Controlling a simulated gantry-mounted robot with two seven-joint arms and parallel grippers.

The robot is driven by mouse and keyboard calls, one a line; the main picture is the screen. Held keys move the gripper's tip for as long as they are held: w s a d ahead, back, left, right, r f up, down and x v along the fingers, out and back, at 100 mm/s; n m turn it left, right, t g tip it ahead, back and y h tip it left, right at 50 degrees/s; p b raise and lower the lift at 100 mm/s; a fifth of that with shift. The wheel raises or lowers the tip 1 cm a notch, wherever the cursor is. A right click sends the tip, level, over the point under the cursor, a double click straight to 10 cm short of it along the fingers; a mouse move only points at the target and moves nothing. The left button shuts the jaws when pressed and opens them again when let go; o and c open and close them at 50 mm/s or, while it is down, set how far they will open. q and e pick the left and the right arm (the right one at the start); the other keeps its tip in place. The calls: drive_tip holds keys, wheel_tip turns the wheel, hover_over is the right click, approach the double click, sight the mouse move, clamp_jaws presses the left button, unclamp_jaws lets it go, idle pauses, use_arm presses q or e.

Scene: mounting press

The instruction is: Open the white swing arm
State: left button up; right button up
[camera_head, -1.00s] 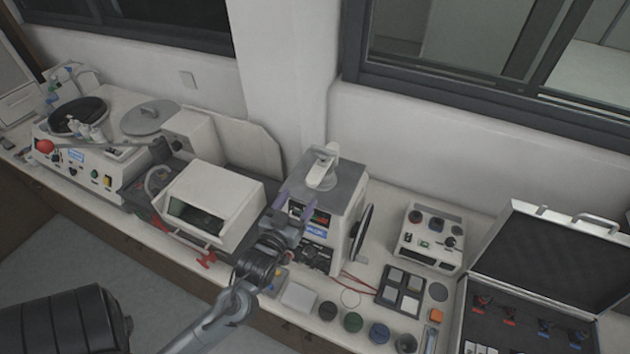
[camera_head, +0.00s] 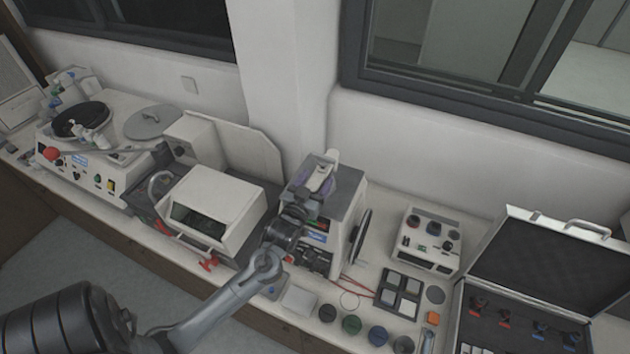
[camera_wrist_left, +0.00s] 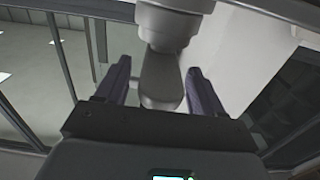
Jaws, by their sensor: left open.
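The white swing arm (camera_head: 331,157) sits on top of the mounting press (camera_head: 349,186), a pale box with a grey top and a dark wheel on its right side. My left gripper (camera_head: 317,184) is at the top front of the press, over the near part of the swing arm and hiding some of it. In the left wrist view, the open fingers (camera_wrist_left: 158,68) stand one on each side of the white swing arm (camera_wrist_left: 163,78). I cannot tell whether either finger touches it. The right gripper is not in view.
A white machine with a dark window (camera_head: 212,205) stands left of the press. A small control box (camera_head: 432,240) and an open case (camera_head: 540,260) are to the right. Several round pots line the bench's front edge. A wall and window are behind.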

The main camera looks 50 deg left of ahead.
use_arm(q)
clamp_jaws()
idle(0.4)
